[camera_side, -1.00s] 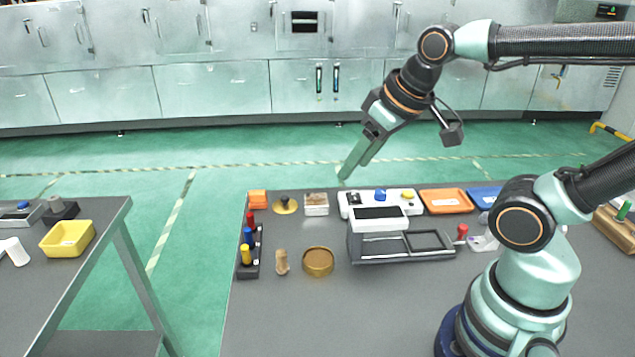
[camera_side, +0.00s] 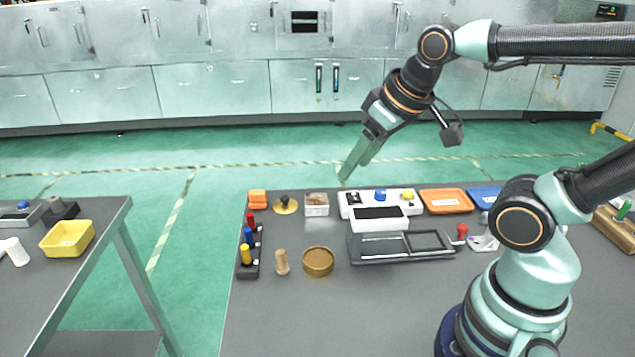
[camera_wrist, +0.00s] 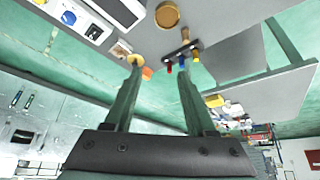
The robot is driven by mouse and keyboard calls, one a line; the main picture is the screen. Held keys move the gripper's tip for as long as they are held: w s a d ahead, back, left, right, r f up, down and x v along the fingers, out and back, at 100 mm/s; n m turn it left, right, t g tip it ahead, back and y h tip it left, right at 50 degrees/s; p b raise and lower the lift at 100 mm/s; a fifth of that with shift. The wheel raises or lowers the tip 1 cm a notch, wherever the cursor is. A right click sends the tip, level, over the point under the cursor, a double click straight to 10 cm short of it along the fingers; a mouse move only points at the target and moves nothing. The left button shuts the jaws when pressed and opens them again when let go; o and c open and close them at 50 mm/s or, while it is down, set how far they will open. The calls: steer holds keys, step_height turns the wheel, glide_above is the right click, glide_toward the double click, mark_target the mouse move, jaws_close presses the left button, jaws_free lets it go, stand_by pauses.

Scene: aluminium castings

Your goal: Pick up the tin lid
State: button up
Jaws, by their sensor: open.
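The tin lid (camera_side: 318,263) appears to be the round, shallow, gold-brown piece with a raised rim, lying flat on the grey table in the side view. In the wrist view it shows at the top (camera_wrist: 167,15). My gripper (camera_side: 346,174) is open and empty, high above the back of the table in the side view, well apart from the lid. In the wrist view its two fingers (camera_wrist: 158,72) stand spread with nothing between them.
A wooden peg (camera_side: 282,263) stands just left of the lid, near a rack of coloured pegs (camera_side: 248,262). A grey frame (camera_side: 400,250) with a white-topped block is close on the right. A gold disc with a dark knob (camera_side: 286,206) lies behind. The table in front is clear.

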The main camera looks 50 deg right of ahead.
steer(key=shift+o, duration=0.7)
steer(key=w+d+r+m+g, duration=0.15)
steer(key=w+r, duration=0.25)
steer(key=w, duration=0.4)
steer(key=m+g, duration=0.4)
steer(key=m, duration=0.1)
glide_above(285, 197)
step_height(285, 197, down, 16)
steer(key=shift+n, duration=0.25)
step_height(285, 197, down, 12)
steer(key=shift+r, duration=0.15)
jaws_close()
